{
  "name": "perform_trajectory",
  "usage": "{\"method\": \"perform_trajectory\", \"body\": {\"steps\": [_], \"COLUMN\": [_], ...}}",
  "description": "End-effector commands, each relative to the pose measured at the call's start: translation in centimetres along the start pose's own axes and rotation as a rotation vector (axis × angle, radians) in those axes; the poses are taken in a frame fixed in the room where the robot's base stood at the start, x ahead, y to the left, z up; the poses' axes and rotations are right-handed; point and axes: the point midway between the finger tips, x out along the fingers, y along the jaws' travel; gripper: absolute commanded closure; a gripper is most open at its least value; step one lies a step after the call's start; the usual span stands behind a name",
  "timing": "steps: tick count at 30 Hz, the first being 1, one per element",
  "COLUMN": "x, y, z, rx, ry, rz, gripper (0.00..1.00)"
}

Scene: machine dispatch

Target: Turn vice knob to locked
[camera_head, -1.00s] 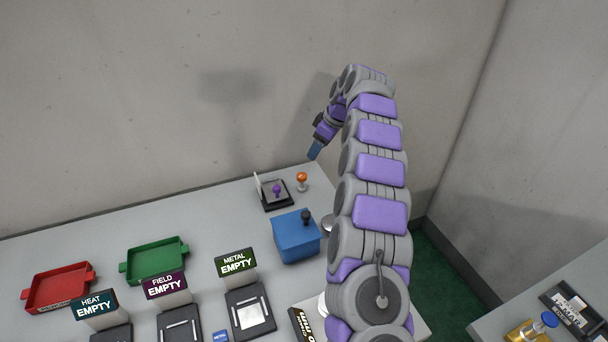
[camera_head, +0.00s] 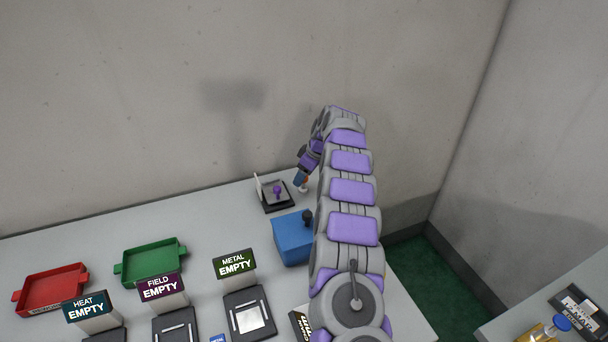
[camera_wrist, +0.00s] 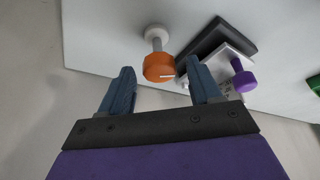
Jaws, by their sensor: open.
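An orange knob (camera_wrist: 159,67) with a white mark on its end stands on a pale stem, ahead of my open gripper (camera_wrist: 158,85) in the wrist view. The knob lies between the lines of the two blue fingers, near their tips. In the head view my gripper (camera_head: 299,179) is at the orange knob (camera_head: 304,184) and partly hides it. A purple knob (camera_wrist: 243,80) sits on a small plate with a black base, right of the right finger. In the head view the purple knob (camera_head: 277,190) is left of my gripper. Whether contact exists cannot be told.
A blue box (camera_head: 292,238) with a dark knob stands in front of the knobs. A green tray (camera_head: 151,262), a red tray (camera_head: 50,290) and signed stands reading EMPTY (camera_head: 235,264) are at left. The wall is behind the table.

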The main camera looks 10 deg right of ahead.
Motion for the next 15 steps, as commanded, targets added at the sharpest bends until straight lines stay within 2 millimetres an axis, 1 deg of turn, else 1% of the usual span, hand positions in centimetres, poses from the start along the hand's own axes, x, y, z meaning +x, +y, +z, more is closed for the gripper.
{"method": "perform_trajectory", "body": {"steps": [4, 5, 15], "x": [-0.05, -0.05, -0.08], "y": [0.02, 0.02, 0.04], "z": [-0.02, -0.01, -0.01], "rx": [0.000, 0.000, 0.000], "ry": [0.000, 0.000, 0.001], "rz": [0.000, 0.000, 0.001], "gripper": [0.37, 0.39, 0.71]}}
